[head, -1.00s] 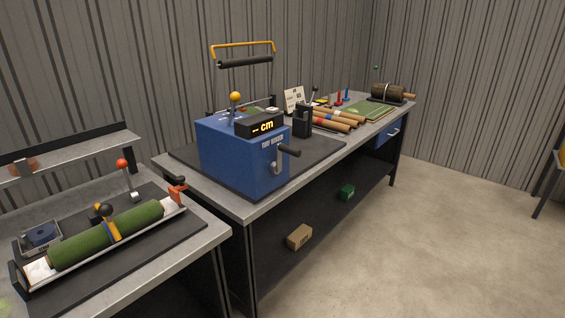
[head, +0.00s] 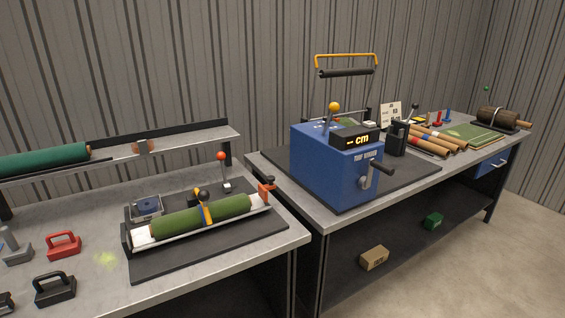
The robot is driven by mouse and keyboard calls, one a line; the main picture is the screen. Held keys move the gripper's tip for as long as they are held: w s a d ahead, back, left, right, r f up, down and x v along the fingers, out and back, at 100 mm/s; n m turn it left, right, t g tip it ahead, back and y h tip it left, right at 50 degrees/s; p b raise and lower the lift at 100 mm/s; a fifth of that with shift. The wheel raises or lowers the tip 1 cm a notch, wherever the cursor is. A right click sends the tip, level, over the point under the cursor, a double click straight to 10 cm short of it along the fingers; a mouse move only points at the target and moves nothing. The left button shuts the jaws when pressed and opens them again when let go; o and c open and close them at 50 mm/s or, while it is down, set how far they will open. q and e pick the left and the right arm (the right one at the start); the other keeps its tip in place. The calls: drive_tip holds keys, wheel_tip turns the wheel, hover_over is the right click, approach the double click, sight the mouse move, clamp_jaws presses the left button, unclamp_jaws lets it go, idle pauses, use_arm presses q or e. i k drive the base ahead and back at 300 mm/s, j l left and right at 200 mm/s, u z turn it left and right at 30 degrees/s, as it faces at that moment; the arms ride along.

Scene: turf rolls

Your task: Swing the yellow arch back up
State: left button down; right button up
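A yellow arch (head: 346,56) with a black roller (head: 346,72) across its lower ends stands raised above the blue machine (head: 335,165). There is clear space between the black roller and the machine's top. How the arch joins the machine is not clear to see. Neither of my grippers is in view.
On the left bench, a green turf roll (head: 228,211) with a blue and yellow band lies in a tray. A red-knobbed lever (head: 221,157) stands behind it. Red (head: 64,246) and black (head: 55,290) handled tools sit at front left. Brown rolls (head: 436,139) lie right of the machine.

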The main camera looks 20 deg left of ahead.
sight(203, 195)
drive_tip(key=i+j+u, duration=0.1)
drive_tip(key=u, duration=0.25)
drive_tip(key=i+u, duration=0.15)
drive_tip(key=u, duration=0.2)
drive_tip(key=i+u, duration=0.1)
drive_tip(key=u, duration=0.2)
